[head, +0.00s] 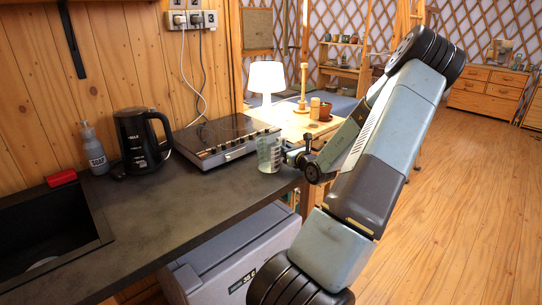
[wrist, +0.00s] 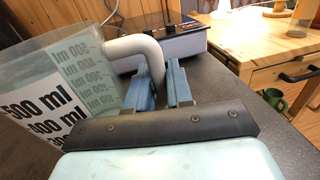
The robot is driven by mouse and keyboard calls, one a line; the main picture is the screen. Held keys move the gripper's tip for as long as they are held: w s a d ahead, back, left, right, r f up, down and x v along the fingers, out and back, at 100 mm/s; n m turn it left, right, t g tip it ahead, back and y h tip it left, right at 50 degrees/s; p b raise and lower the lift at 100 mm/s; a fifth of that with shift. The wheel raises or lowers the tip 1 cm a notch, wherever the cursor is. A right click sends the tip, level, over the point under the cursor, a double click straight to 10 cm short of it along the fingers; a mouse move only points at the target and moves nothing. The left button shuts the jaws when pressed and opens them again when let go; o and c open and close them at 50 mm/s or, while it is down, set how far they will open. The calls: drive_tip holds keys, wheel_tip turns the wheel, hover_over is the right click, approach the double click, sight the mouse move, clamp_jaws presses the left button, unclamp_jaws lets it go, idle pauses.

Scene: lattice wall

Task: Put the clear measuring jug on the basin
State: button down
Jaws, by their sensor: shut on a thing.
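The clear measuring jug (head: 268,155) is upright at the right end of the dark counter, in front of the cooker. In the wrist view the jug (wrist: 98,85) fills the left side, with its 500 ml markings showing. My gripper (head: 288,157) comes from the right and is shut on the jug's pale handle (wrist: 138,47); its blue fingers (wrist: 165,85) are on either side of the handle. I cannot tell whether the jug's base touches the counter. The black basin (head: 40,222) is sunk into the counter at the far left, with a pale round thing partly visible inside.
A black kettle (head: 141,140), a soap bottle (head: 94,152) and a red block (head: 62,178) stand along the wall. The flat cooker (head: 222,140) is behind the jug. The counter's front middle (head: 185,208) is clear. A wooden table with a lamp (head: 267,78) is beyond.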

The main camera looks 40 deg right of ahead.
sight(284, 139)
drive_tip(key=shift+r, duration=0.1)
drive_tip(key=shift+r, duration=0.2)
drive_tip(key=r, duration=0.3)
drive_tip(key=shift+s+a, duration=0.15)
drive_tip(key=shift+a, duration=0.05)
drive_tip(key=s+a+r, duration=0.7)
drive_tip(key=s+r, duration=0.2)
drive_tip(key=s, duration=0.2)
drive_tip(key=shift+a+r, duration=0.15)
drive_tip(key=shift+a, duration=0.25)
drive_tip(key=shift+s, duration=0.1)
